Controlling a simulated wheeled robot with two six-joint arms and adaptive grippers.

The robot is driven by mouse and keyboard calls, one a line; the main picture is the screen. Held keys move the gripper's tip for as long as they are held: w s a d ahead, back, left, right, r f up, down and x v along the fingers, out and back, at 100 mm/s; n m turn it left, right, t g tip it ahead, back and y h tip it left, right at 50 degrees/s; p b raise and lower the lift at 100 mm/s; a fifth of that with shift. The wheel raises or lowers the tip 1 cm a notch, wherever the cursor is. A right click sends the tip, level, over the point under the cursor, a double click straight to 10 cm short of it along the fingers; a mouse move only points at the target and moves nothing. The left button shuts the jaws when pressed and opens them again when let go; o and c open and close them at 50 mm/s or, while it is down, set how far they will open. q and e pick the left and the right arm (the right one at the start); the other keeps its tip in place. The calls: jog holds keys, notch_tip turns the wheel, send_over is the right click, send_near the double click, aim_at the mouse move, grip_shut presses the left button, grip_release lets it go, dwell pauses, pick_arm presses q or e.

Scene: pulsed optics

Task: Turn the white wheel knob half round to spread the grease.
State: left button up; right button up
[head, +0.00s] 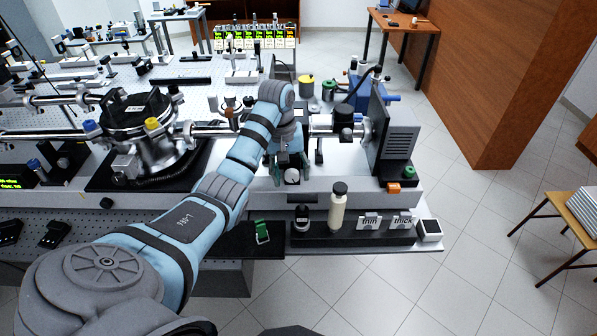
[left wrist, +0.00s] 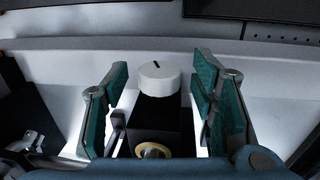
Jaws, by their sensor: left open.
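The white wheel knob (left wrist: 159,78) is round, with a short dark mark on its top near the far edge. It sits on a black block (left wrist: 153,118) in the left wrist view. In the head view the knob (head: 292,176) shows small, just below my left gripper (head: 290,170). In the left wrist view my left gripper (left wrist: 160,95) is open, with one green-padded finger on each side of the knob and a gap on both sides. I see no grease. My right gripper is not in view.
A cream bottle with a black cap (head: 337,208) stands on a front ledge beside "thin" (head: 370,222) and "thick" (head: 403,221) labelled holders. A black housing (head: 388,140) stands right of the arm. A steel chamber (head: 140,125) stands left.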

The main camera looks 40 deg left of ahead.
pick_arm(q)
jog(key=shift+s+d, duration=0.1)
jog(key=c, duration=1.1)
jog(key=shift+c, duration=0.2)
jog(key=t+h, duration=0.2)
jog(key=shift+s+a+h, duration=0.2)
jog(key=shift+a+h, duration=0.1)
jog(key=shift+h, duration=0.1)
jog(key=shift+s+a+f+t+h, duration=0.1)
jog(key=shift+t+h, duration=0.4)
jog(key=shift+h, duration=0.05)
jog(key=shift+a+f+t+h, duration=0.1)
jog(key=shift+t+h, duration=0.4)
jog(key=shift+h, duration=0.05)
jog(key=shift+f+t+h+b, duration=0.3)
jog(key=shift+t+h+b, duration=0.6)
jog(key=shift+h+b, duration=0.2)
jog(key=t+h+b, duration=0.1)
jog(key=b, duration=0.1)
jog(key=h+b, duration=0.1)
jog(key=shift+s+a+f+t+b, duration=0.1)
jog(key=shift+f+t+b, duration=0.1)
jog(key=shift+t+b, duration=0.2)
jog(key=shift+r+t+h+b, duration=0.15)
jog(key=shift+t+h+b, duration=0.25)
jog(key=shift+h+b, duration=0.35)
